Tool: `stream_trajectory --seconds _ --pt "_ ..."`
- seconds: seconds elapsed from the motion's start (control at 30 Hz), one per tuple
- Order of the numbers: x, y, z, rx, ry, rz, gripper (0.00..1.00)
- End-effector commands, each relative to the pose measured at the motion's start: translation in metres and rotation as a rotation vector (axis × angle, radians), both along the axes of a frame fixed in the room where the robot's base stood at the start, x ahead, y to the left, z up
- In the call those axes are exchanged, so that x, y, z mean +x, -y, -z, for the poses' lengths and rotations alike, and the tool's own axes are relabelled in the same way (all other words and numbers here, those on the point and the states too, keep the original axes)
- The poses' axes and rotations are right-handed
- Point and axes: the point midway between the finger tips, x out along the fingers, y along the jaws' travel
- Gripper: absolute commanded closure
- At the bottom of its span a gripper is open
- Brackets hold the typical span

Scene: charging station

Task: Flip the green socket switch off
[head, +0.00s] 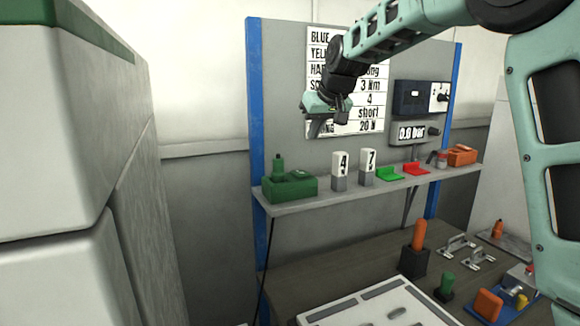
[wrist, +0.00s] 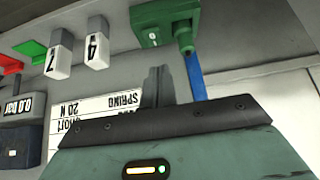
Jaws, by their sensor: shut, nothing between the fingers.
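The green socket (head: 289,187) is a green box at the left end of the wall shelf, with a green upright piece (head: 278,166) at its left. My gripper (head: 320,127) is shut and empty, above the shelf and apart from the socket. Its shut fingers also show in the wrist view (wrist: 157,86), below the socket.
Two white numbered blocks (head: 339,170), a green holder (head: 390,174) and a red holder (head: 416,169) stand right of the socket on the shelf (head: 350,196). A lettered board (head: 320,70) is behind my gripper. The workbench (head: 350,255) below holds tools.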

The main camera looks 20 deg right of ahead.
Motion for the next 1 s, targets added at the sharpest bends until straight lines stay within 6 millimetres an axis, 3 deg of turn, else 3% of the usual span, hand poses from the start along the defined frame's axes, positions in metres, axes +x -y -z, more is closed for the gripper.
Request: stream_trajectory --seconds 0.13,0.57,1.0 --pt "0.006 0.013 -0.004 -0.008 0.016 0.019 1.00" --pt "0.009 0.013 -0.001 -0.008 0.015 0.018 1.00" --pt "0.056 0.013 0.061 -0.007 0.010 0.019 1.00"
